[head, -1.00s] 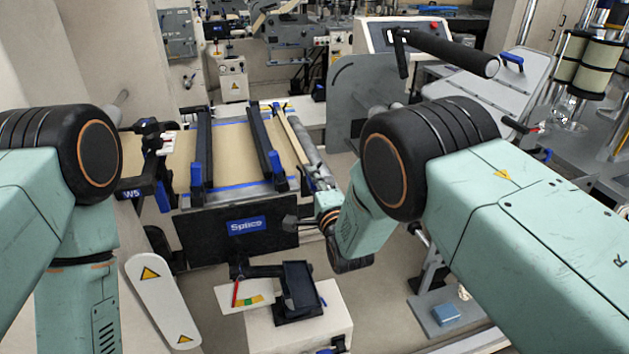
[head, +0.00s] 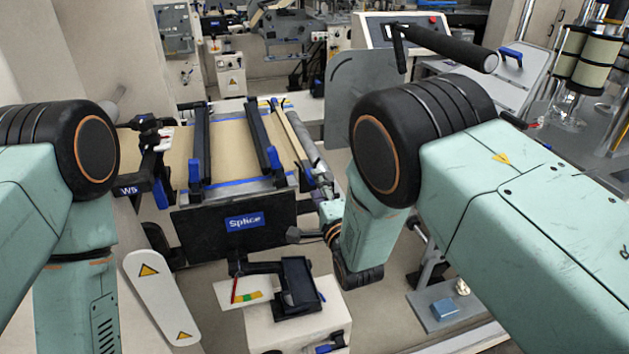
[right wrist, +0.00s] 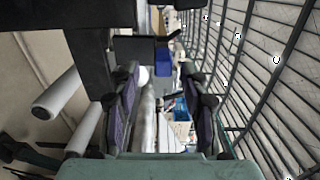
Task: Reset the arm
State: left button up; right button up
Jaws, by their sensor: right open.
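My right arm comes in from the right in the head view, with its elbow bent and its forearm hanging down. My right gripper (head: 298,236) shows small and dark there, partly hidden, in front of the right edge of the splice table. In the right wrist view its two padded fingers (right wrist: 165,105) stand wide apart with nothing held between them. My left arm stands at the left edge of the head view.
The splice table (head: 181,236) with its dark Splice panel is close to my right gripper. A console with a black handle (head: 440,48) stands behind my right arm.

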jog(key=shift+v, duration=1.85)
jog(key=shift+d, duration=0.1)
jog(key=s+d+f+n+g+h+b, duration=0.2)
jog(key=s+d+f+n+g, duration=0.35)
jog(key=f, duration=0.45)
jog(key=s+d+f+n+g+h+b, duration=0.1)
jog(key=s+d+f+n+g+b, duration=0.2)
jog(key=s+f+n, duration=0.5)
jog(key=s+d+f+g+b, duration=0.3)
jog(key=s+f, duration=0.3)
jog(key=s, duration=0.4)
jog(key=s+d+f+g+h+b, duration=0.1)
jog(key=s+d+f+g+b, duration=0.2)
jog(key=s+f+b, duration=0.3)
jog(key=s+d+f+n+g+b, duration=0.1)
jog(key=s+d+f+g+b, duration=0.2)
jog(key=s+f, duration=0.5)
jog(key=s+b, duration=0.1)
jog(key=s, duration=0.4)
jog(key=shift+s+d+f+b, duration=0.15)
jog(key=shift+s+d+b, duration=0.15)
jog(key=shift+s, duration=0.1)
